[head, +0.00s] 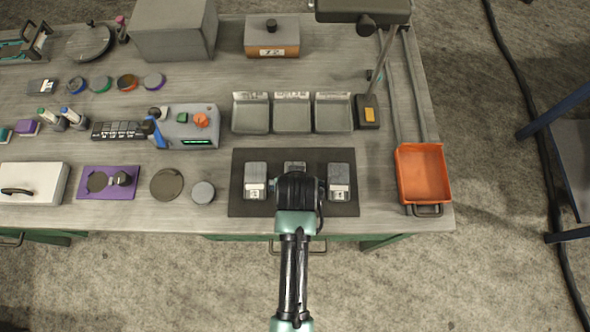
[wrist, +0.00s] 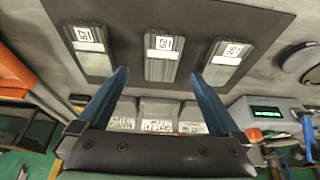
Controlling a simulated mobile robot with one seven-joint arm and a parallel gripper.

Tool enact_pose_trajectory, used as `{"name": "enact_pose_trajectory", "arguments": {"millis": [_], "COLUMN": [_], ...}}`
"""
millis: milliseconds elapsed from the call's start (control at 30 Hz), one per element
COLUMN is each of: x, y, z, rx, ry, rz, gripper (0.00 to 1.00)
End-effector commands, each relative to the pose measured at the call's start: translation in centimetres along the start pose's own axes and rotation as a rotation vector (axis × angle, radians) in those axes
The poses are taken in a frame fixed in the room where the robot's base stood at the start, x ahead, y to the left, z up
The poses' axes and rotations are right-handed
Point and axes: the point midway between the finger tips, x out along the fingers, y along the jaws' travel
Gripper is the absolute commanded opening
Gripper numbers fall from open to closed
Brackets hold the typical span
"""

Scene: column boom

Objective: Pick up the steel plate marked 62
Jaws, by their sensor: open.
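Three steel plates lie in a row on a dark mat (head: 235,190): a left plate (head: 255,175), a middle plate (head: 294,166) and a right plate (head: 339,175). In the head view my wrist hides most of that plate. The wrist view is turned round, so the head view's right plate is at left (wrist: 90,55) and its left plate at right (wrist: 226,58).
Three grey labelled trays (head: 292,114) stand behind the mat. An orange bin (head: 423,175) is at the bench's right end. A grey control box (head: 190,130) and round discs (head: 167,184) are to the left. A lamp-like arm (head: 383,60) stands back right.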

Motion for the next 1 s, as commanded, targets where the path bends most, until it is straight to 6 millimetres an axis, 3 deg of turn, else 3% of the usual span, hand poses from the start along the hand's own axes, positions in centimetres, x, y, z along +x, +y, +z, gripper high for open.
{"name": "enact_pose_trajectory", "arguments": {"millis": [167,500,867,1000], "x": [0.9,4.6,5.3,5.3], "y": [-0.1,-0.3,-0.3,-0.3], "z": [0.0,-0.2,-0.2,-0.2], "rx": [0.0,-0.001,0.0,0.0], "ry": [-0.002,-0.001,0.001,0.0], "rz": [0.0,0.0,0.0,0.0], "gripper": [1.0,1.0,1.0,0.78]}}
